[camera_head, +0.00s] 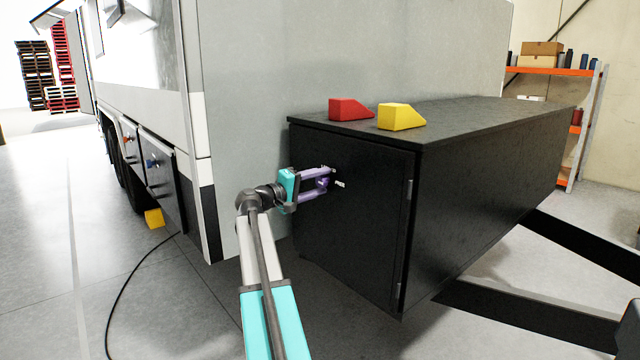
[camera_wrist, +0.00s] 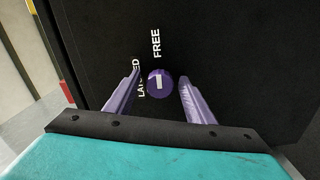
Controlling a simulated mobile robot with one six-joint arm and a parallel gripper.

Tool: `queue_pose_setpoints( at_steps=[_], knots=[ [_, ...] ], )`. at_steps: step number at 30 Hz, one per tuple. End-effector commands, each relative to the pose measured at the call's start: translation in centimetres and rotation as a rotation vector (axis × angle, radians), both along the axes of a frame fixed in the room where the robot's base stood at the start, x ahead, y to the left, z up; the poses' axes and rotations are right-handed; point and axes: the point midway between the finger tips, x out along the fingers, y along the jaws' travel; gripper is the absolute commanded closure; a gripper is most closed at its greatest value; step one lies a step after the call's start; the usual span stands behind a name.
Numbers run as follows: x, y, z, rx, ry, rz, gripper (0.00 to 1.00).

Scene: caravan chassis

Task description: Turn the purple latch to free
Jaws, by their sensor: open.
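The purple latch (camera_wrist: 160,84) is a round knob with a white mark on the black door (camera_head: 356,205) of the black box. White lettering beside it reads "FREE" (camera_wrist: 157,43) and, partly covered by a finger, "LATCHED" (camera_wrist: 141,80). The white mark on the knob lies roughly in line with "FREE", but I cannot tell its exact setting. My gripper (camera_wrist: 163,88) has its two purple fingers apart, one on each side of the knob, with gaps visible. In the head view my gripper (camera_head: 325,181) is at the door's upper left, and its fingers mostly hide the latch.
A red wedge (camera_head: 350,109) and a yellow wedge (camera_head: 401,116) lie on top of the black box (camera_head: 490,170). The grey caravan wall (camera_head: 280,70) stands close on the left. Hinges show on the door's right edge. A cable (camera_head: 130,270) lies on the floor.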

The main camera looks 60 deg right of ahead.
Motion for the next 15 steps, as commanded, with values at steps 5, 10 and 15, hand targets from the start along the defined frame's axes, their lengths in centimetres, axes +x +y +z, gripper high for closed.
queue_pose_setpoints(
  at_steps=[5,10,15],
  knots=[
    [0.4,1.3,0.0,0.0,0.0,0.002,0.51],
    [1.1,3.4,0.0,0.0,0.0,0.003,0.51],
    [2.0,6.0,0.0,0.0,0.0,0.003,0.51]
  ],
)
